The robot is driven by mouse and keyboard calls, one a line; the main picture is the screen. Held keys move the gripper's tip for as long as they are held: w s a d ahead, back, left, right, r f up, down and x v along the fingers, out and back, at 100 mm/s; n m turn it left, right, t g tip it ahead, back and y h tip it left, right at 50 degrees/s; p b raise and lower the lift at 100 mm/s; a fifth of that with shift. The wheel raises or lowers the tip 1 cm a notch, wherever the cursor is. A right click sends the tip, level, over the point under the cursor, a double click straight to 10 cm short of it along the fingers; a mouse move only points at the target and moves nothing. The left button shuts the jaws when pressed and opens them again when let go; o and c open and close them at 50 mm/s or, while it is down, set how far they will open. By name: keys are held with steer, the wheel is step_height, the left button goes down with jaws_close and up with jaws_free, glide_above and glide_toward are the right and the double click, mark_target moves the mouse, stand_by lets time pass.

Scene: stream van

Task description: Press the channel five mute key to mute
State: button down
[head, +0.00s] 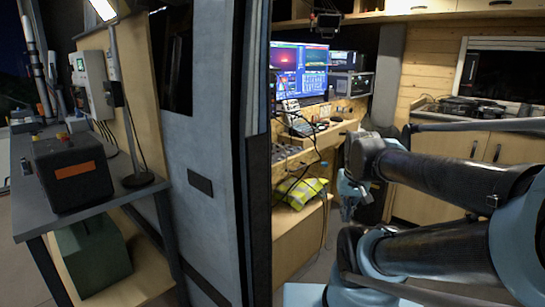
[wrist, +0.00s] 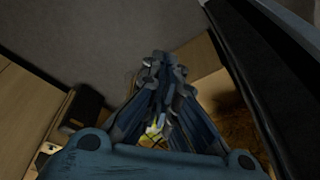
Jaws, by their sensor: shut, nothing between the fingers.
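My gripper (wrist: 163,68) is shut and empty in the wrist view, its fingers together. In the head view it (head: 347,208) hangs low inside the van, right of the desk and well apart from the monitor. A small device with a slanted face (head: 298,122) stands on the wooden desk (head: 305,139) below the monitor. It is too small to tell whether it is the mixer. I cannot make out the channel five mute key or its state in either view.
A lit monitor (head: 300,72) stands behind the desk, with equipment boxes (head: 350,85) to its right. Dark cables and a yellow vest (head: 303,192) lie below the desk. The van's door edge (head: 257,150) stands left. A dark box (head: 72,172) sits on an outside table.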

steer(key=w+a+r+m+t+y, duration=0.1)
steer(key=w+a+r, duration=0.4)
steer(key=w, duration=0.7)
steer(key=w+a+r+m+t+y, duration=0.15)
steer(key=w+a+r, duration=0.35)
steer(key=w, duration=0.7)
steer(key=w+a+r+t, duration=0.2)
steer(key=w+a+r, duration=0.3)
steer(key=w, duration=0.7)
steer(key=w+a+y, duration=0.1)
steer(key=w+a, duration=0.9)
steer(key=w, duration=0.2)
steer(key=shift+w+a+f+m+t+y, duration=0.25)
steer(key=shift+w+f+m+t+y, duration=0.1)
steer(key=shift+f+m+t, duration=0.1)
steer(key=shift+f, duration=4.35)
steer(key=shift+f, duration=0.8)
steer(key=shift+r, duration=0.85)
